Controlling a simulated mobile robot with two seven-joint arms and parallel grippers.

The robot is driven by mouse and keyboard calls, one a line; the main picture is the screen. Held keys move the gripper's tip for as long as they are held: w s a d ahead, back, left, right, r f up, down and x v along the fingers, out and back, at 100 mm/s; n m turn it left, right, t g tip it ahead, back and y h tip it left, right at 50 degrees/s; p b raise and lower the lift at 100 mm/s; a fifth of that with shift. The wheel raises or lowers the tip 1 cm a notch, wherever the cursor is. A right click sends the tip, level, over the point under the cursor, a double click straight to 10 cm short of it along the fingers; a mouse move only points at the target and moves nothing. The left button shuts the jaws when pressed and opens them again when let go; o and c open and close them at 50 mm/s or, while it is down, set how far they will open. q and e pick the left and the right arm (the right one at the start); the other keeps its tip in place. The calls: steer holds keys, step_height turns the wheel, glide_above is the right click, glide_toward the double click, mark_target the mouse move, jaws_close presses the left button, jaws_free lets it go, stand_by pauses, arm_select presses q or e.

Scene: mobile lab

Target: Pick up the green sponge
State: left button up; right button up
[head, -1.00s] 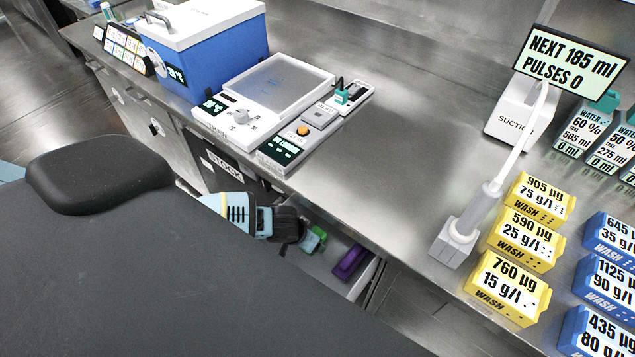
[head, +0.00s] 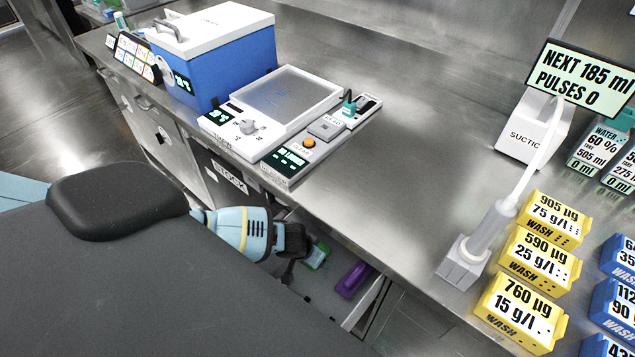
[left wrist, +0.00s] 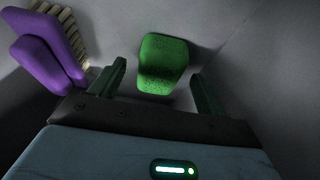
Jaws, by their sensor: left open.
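The green sponge (left wrist: 163,64) lies in the open drawer. In the left wrist view it sits ahead of and between the two fingers of my left gripper (left wrist: 160,88), apart from both. In the head view the sponge (head: 318,256) shows just right of my left gripper (head: 300,258), which partly hides it. My left gripper is open and empty, reaching down into the drawer. My right gripper is not in view.
A purple item (head: 353,280) lies in the drawer right of the sponge; the left wrist view shows it beside a bristled brush-like edge (left wrist: 68,22). Drawer walls (head: 368,302) and the steel counter's edge (head: 330,232) border the space. Yellow wash boxes (head: 520,311) stand on the counter.

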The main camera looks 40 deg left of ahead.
arm_select(q)
steer(key=shift+x, duration=0.8)
steer(key=shift+w+f+b, duration=0.15)
steer(key=shift+f+b, duration=0.15)
steer(key=shift+f, duration=0.1)
steer(key=shift+c, duration=0.3)
steer(key=c, duration=1)
steer(key=shift+o, duration=0.2)
steer(key=shift+r, duration=0.15)
